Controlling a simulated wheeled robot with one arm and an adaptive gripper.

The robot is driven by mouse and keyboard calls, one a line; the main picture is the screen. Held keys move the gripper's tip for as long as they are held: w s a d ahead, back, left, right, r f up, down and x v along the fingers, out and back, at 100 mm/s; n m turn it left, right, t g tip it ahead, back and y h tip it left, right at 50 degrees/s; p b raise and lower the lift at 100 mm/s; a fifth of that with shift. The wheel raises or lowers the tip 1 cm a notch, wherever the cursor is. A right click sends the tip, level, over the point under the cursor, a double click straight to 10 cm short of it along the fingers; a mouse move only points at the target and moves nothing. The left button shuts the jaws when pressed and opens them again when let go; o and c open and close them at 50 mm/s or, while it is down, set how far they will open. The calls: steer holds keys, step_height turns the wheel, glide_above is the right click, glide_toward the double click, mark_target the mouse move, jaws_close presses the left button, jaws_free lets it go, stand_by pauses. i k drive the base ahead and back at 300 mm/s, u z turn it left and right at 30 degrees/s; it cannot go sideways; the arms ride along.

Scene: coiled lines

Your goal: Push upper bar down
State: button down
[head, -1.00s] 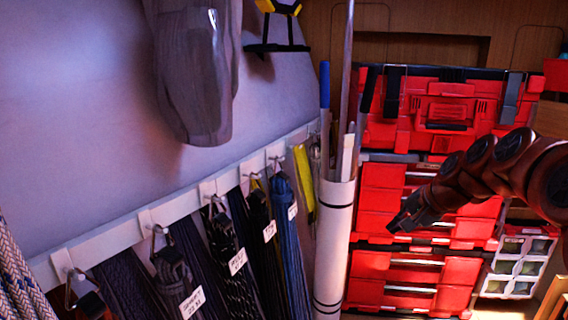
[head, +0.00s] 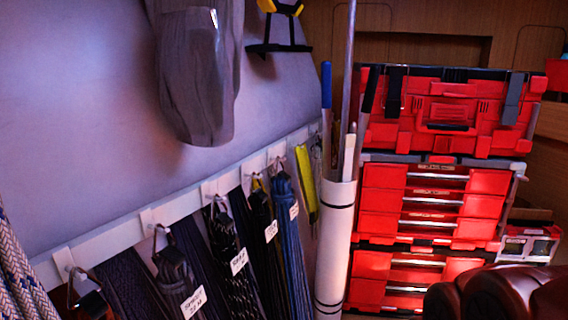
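A stack of red tool cases stands at the back right. The middle red drawer unit (head: 383,202) carries several thin silver horizontal bars across its front. The upper bar (head: 437,176) lies near the top of that unit. The lower red drawer unit (head: 372,264) has similar bars, partly hidden by my arm. My arm's dark reddish links show at the bottom right corner. My gripper is outside the picture, so its opening and any contact with a bar are not visible.
A white tube (head: 334,240) holding several poles stands left of the stack. Coiled lines (head: 285,215) hang from a white hook rail (head: 185,205) on the left wall. A small organizer box (head: 530,246) sits right of the stack. The space before the middle drawers looks clear.

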mark_target(510, 200)
steer(key=z, duration=1.6)
steer(key=i, duration=1.05)
steer(key=u, duration=1.85)
